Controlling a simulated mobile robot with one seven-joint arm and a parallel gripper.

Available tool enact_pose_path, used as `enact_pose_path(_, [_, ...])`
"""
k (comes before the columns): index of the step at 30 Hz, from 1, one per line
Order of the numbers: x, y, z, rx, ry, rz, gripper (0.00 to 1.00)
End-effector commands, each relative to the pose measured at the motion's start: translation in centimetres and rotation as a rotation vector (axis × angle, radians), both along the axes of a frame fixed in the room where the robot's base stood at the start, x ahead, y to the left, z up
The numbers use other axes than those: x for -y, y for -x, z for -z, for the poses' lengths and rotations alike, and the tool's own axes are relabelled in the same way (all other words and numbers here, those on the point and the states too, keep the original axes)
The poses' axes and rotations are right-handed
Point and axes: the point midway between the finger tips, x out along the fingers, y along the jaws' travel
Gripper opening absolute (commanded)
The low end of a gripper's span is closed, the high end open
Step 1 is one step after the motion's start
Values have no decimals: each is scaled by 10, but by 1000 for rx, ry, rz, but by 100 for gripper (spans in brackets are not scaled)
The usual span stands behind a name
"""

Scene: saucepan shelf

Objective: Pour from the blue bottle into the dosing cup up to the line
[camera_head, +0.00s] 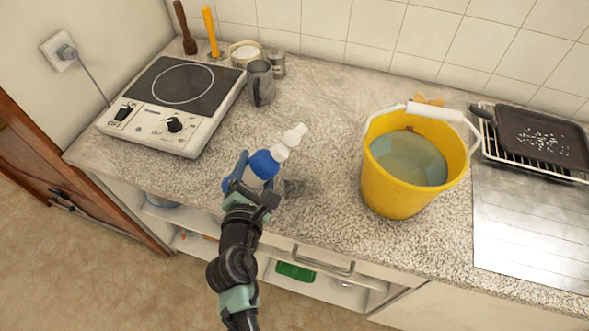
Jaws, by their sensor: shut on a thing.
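My gripper (254,182) is shut on the blue bottle (264,163) above the front part of the counter. The bottle has a blue body with a pale band and a white top, which points up and to the right in the picture. The gripper hides part of its lower body. I cannot make out a dosing cup or its line for certain. A small dark grey patch on the counter just right of the gripper may be a shadow or a see-through thing; I cannot tell which.
A yellow bucket (395,193) with liquid stands to the right. A hot plate (150,137) is at the left. A grey jug (260,82), a small tin (278,64) and a white tub (236,60) stand behind. A dark pan (510,124) lies on a rack at the right.

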Motion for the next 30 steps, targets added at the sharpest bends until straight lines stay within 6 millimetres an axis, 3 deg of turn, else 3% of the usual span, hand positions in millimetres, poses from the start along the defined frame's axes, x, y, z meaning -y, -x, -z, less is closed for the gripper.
enact_pose_path(30, [-3,0,1,-7,-62,-1,0])
